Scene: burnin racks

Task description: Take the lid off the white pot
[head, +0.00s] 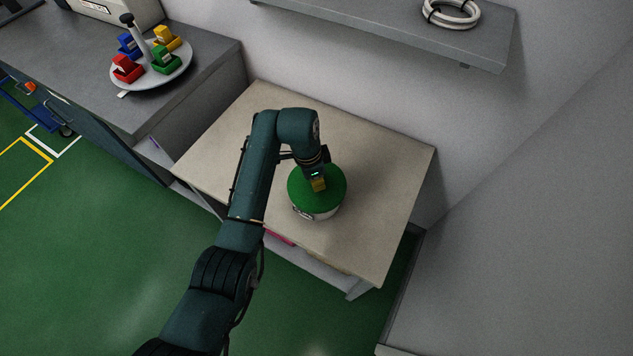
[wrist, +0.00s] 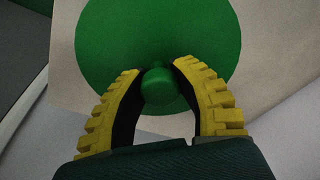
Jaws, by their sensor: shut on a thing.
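The white pot (head: 318,214) stands on the beige table, with only a strip of its side showing below its green lid (head: 335,187). The lid sits on top of the pot in the head view. In the wrist view the lid (wrist: 115,45) fills the upper middle, with a round green knob (wrist: 157,86) at its centre. My gripper (head: 318,187) is above the lid, and its yellow fingers (wrist: 157,85) are shut on the knob from both sides. The pot's body is hidden under the lid in the wrist view.
The table (head: 375,225) is clear around the pot. A grey counter (head: 205,62) at the left holds a round tray (head: 152,83) with red, blue, yellow and green blocks. A wall shelf (head: 400,22) with a white coil (head: 452,14) hangs behind. A wall rises at the right.

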